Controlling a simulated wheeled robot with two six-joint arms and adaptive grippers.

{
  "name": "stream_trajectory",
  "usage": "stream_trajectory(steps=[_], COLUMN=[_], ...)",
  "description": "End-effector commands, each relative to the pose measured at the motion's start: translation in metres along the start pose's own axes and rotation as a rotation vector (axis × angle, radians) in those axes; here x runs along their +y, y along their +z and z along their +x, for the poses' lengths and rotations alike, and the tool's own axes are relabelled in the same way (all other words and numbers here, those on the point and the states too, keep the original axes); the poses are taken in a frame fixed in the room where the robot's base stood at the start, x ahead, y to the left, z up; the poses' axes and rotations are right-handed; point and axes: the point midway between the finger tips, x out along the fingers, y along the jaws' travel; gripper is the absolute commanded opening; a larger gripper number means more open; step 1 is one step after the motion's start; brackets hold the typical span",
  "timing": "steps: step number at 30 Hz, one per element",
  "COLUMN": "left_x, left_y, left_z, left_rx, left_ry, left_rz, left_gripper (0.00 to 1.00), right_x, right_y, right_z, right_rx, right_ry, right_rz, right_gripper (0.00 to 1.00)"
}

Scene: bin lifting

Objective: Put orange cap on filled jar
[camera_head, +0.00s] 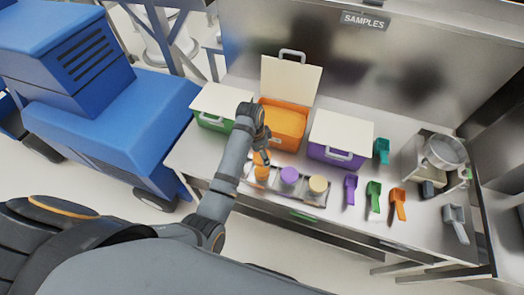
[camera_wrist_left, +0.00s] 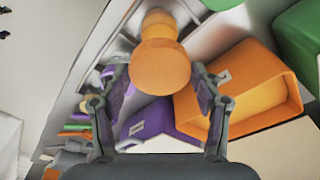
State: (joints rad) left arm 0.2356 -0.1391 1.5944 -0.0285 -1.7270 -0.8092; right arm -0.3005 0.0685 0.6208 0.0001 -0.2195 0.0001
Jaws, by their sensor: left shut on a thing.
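My left gripper (camera_head: 262,156) is over the left end of a small tray (camera_head: 306,199) on the bench. In the left wrist view the gripper's fingers (camera_wrist_left: 160,75) are closed on the round orange cap (camera_wrist_left: 160,66). Just beyond the cap is a smaller orange shape (camera_wrist_left: 158,22), apparently the jar with orange contents, which shows in the head view as an orange jar (camera_head: 262,174) in the tray. I cannot tell whether cap and jar touch. My right gripper is not in view.
A purple-lidded jar (camera_head: 289,176) and a tan-topped jar (camera_head: 318,184) stand close by on the right. Behind are green (camera_head: 214,122), open orange (camera_head: 283,125) and purple (camera_head: 332,155) bins. Purple (camera_head: 351,188), green (camera_head: 374,196) and orange (camera_head: 398,203) scoops lie further right.

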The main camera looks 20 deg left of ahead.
Motion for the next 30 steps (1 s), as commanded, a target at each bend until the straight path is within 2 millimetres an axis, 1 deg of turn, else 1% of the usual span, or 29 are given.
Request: stream_trajectory(steps=[1,7,12,17,25,30], left_x=[0.000,0.000,0.000,0.000,0.000,0.000], left_y=[0.002,0.005,0.006,0.007,0.007,0.007], left_z=[0.006,0.028,0.040,0.044,0.044,0.044], left_rx=[-0.001,0.000,0.000,0.000,0.000,0.000], left_ry=[0.001,0.000,0.000,0.000,0.000,0.000], left_rz=[0.000,0.000,0.001,0.001,0.001,0.001], left_gripper=[0.47,0.47,0.47,0.47,0.47,0.47], right_x=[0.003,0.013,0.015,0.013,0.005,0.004], right_y=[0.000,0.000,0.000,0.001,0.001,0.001], right_z=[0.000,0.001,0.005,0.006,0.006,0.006], right_rx=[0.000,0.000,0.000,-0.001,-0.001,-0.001], right_ry=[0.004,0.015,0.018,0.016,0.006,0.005], right_rz=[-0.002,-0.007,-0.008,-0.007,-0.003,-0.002], right_gripper=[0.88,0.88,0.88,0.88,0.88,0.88])
